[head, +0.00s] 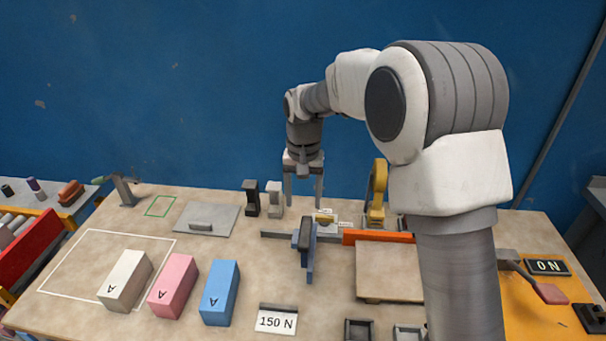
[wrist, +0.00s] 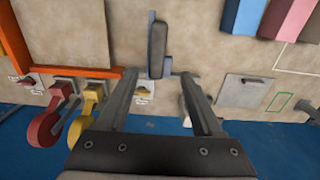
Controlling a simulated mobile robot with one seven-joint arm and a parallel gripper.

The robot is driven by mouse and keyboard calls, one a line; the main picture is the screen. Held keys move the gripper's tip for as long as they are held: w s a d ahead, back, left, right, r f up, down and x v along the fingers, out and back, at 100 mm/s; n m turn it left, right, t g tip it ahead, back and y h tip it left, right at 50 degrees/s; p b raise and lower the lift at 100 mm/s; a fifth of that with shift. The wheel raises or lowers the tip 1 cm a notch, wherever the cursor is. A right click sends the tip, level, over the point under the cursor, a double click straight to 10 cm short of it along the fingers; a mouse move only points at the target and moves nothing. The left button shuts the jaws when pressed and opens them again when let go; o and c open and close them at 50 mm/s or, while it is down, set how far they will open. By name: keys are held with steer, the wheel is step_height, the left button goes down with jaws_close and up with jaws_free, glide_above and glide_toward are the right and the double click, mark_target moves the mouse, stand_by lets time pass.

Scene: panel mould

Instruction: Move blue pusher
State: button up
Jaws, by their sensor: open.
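The blue pusher (head: 309,262) stands on the table near its middle, a narrow blue-grey piece with a dark grey upright handle. In the wrist view its dark handle (wrist: 157,48) shows ahead of the fingertips, roughly centred between them. My gripper (head: 303,205) points down behind the pusher in the head view, its two fingers apart with nothing held. The open fingers also show in the wrist view (wrist: 149,82). Whether the fingertips touch anything below is hard to tell.
White, pink and blue blocks (head: 220,293) stand at the front left, by a white outline. A grey lidded plate (head: 207,218) lies at the back left. An orange bar (head: 378,237) and pale board (head: 388,270) lie right of the pusher. A yellow clamp (head: 377,190) stands behind.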

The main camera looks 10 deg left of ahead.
step_height(320, 180, up, 7)
stand_by(0.3)
steer(key=shift+r, duration=0.1)
